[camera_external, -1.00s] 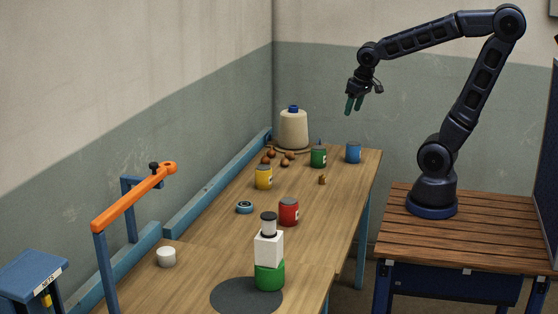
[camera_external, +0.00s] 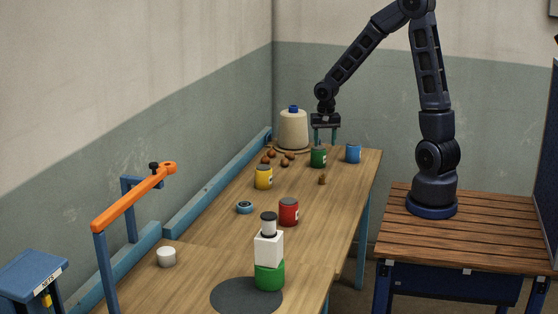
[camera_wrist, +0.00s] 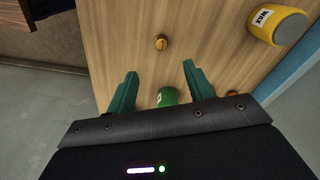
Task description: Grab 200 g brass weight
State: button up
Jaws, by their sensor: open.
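The brass weight (camera_external: 322,180) is a small golden-brown piece standing on the wooden table, in front of the green can. In the wrist view the brass weight (camera_wrist: 161,43) lies beyond my fingertips, roughly in line with the gap between them. My gripper (camera_external: 325,138) points down above the green can (camera_external: 318,157) at the far part of the table. In the wrist view my gripper (camera_wrist: 158,70) has its two green fingers spread apart with nothing held. The weight's markings are too small to read.
The table around the weight is bare.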

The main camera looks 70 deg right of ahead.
jog(key=m, duration=0.2)
send_over(322, 179)
jog(key=d, duration=0.2)
notch_tip(322, 179, down, 5)
jog(key=shift+y, duration=0.4)
jog(key=shift+w+a+f, duration=0.1)
jog(key=shift+a+f, duration=0.05)
jog(key=shift+f, duration=2.55)
jog(key=shift+a+f, duration=0.1)
jog(key=shift+f, duration=2.6)
grip_shut()
jog(key=shift+r, duration=0.1)
